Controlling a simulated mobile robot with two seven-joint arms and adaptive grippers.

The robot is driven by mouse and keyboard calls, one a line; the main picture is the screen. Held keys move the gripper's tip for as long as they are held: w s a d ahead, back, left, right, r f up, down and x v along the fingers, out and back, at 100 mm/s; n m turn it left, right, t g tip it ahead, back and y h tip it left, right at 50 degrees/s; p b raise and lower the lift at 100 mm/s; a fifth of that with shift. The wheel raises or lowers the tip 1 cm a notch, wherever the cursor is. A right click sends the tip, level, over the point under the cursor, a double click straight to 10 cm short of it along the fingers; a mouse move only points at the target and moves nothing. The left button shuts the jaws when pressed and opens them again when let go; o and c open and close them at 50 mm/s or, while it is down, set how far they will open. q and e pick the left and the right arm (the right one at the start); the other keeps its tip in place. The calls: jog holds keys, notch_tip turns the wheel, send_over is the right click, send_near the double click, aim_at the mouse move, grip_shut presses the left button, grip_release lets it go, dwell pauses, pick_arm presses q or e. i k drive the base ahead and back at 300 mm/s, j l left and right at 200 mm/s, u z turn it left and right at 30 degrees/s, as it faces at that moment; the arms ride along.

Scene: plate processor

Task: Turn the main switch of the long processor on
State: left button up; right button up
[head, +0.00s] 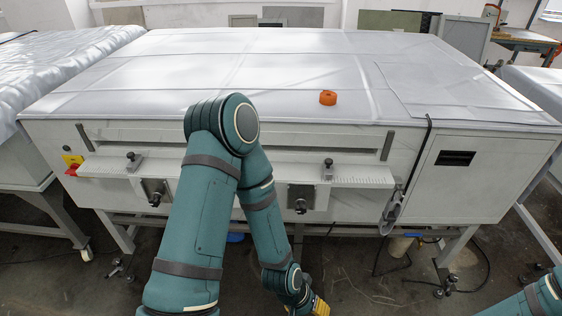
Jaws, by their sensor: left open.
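The long processor (300,72) is a large white machine with a pale sheet-covered top, filling the middle of the head view. Its main switch (72,169) is a small red knob by a yellow plate at the left end of the front face. My left arm crosses the front of the machine, bent at a raised elbow. My left gripper (318,306) is low at the bottom edge, right of centre, well away from the switch. Only a yellowish part of it shows, with its fingers cut off or hidden; it is open. My right gripper is out of view; only some right arm shows.
An orange roll (328,97) lies on the machine's top. A ruled ledge (355,176) with clamps runs along the front. A grey handset (391,212) hangs on a cable at the right. Another covered table (60,75) stands at left.

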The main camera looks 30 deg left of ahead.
aim_at(74, 167)
jog(key=u, duration=2.4)
jog(key=i+j, duration=0.2)
jog(key=i, duration=0.15)
jog(key=i+j, duration=0.25)
jog(key=i, duration=0.15)
jog(key=i+j+z, duration=0.2)
jog(key=z, duration=0.25)
jog(key=i+j+z, duration=0.3)
jog(key=z, duration=0.65)
